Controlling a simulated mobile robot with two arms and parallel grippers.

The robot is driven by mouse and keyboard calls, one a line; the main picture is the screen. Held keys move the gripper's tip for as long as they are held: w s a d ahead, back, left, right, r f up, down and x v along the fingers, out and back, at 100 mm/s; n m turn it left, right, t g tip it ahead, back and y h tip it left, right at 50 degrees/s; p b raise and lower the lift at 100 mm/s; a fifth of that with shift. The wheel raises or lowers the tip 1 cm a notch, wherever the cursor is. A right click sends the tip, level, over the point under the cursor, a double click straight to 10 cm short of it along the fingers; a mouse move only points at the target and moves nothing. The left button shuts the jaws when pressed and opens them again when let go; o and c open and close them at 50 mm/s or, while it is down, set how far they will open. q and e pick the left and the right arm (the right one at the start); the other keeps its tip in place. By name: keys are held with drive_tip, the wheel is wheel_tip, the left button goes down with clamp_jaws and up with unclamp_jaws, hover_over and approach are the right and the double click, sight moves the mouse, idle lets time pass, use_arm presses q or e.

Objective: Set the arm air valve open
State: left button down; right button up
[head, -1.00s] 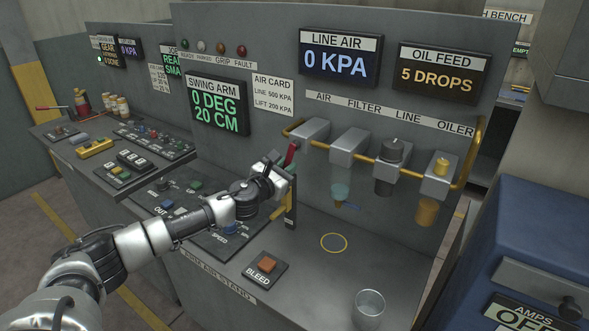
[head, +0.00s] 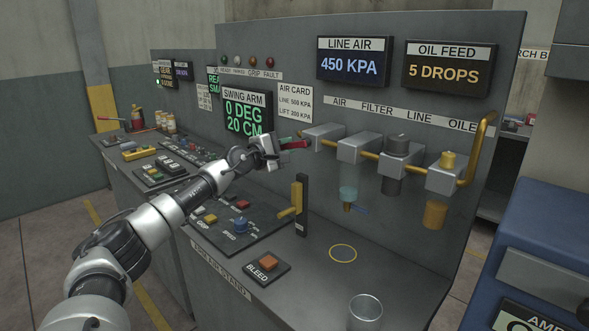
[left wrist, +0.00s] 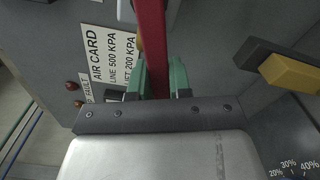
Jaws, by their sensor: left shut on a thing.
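The red lever (head: 296,144) sticks out to the left from the grey block (head: 324,133) under the AIR label, roughly level in the head view. My left gripper (head: 276,147) is shut on it. In the left wrist view the red lever (left wrist: 152,40) runs between the two green finger pads. The LINE AIR display (head: 352,65) reads 450 KPA. The SWING ARM display (head: 246,109) reads 0 DEG, 20 CM. My right gripper is not in view.
A black post with a yellow handle (head: 290,212) stands below my left gripper. A yellow pipe (head: 470,160) runs along the blocks.

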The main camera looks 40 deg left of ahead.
use_arm(q)
drive_tip(key=shift+a+r+m+b, duration=0.1)
drive_tip(key=shift+r+m+b, duration=0.2)
drive_tip(key=shift+m, duration=0.3)
drive_tip(key=shift+r+m+b, duration=0.2)
drive_tip(key=shift+m+b, duration=0.2)
drive_tip(key=shift+m, duration=0.2)
drive_tip(key=shift+r+m+b, duration=0.25)
drive_tip(key=shift+m+b, duration=0.05)
drive_tip(key=shift+m, duration=0.1)
drive_tip(key=shift+r+m, duration=0.25)
drive_tip(key=shift+m, duration=0.05)
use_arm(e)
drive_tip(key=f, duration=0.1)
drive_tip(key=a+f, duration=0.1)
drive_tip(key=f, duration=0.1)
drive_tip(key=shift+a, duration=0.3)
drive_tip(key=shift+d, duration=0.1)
use_arm(q)
drive_tip(key=c, duration=1)
unclamp_jaws()
drive_tip(key=shift+c, duration=0.2)
